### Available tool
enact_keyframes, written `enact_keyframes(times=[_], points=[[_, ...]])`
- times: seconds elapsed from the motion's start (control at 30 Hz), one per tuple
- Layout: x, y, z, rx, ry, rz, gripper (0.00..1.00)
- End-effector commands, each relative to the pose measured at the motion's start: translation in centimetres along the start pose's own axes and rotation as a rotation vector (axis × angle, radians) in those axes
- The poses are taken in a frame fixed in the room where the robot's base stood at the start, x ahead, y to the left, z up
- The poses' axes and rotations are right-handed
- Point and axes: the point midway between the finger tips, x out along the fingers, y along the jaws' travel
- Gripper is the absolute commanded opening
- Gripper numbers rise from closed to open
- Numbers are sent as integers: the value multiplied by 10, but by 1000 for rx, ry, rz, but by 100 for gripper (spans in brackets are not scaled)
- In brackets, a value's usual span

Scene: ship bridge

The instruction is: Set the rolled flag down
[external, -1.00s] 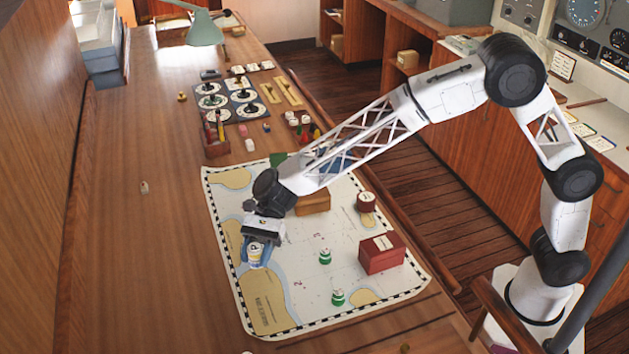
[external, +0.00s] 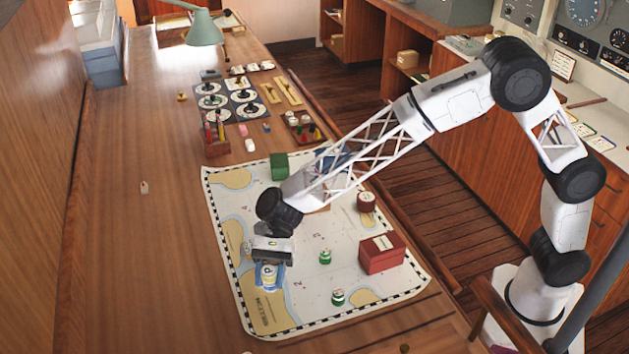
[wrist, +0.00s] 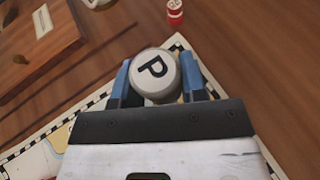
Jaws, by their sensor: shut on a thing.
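The rolled flag (wrist: 152,75) shows in the wrist view as a pale round end marked with a dark "P". It also shows in the external view (external: 267,277), below my gripper. My gripper (external: 269,281) is shut on it, with one blue finger on each side in the wrist view (wrist: 157,82). The flag is over the lower left part of the chart (external: 300,310). I cannot tell whether its lower end touches the chart; the fingers hide much of its side.
A red box (external: 381,253), two green-and-white pieces (external: 325,257) (external: 337,297), a dark red round container (external: 366,202) and a green block (external: 279,166) stand on the chart. Bare wooden table (external: 140,260) lies left of it. Small trays and discs are farther back.

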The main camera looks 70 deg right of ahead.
Motion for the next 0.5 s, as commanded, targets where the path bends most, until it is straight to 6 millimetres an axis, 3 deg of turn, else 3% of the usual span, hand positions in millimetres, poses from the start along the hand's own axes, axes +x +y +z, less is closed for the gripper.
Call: enact_keyframes(times=[0.3, 0.5], points=[[16, 0, -38, 1, -1, 0, 16], [18, 0, -43, 0, -1, 0, 16]])
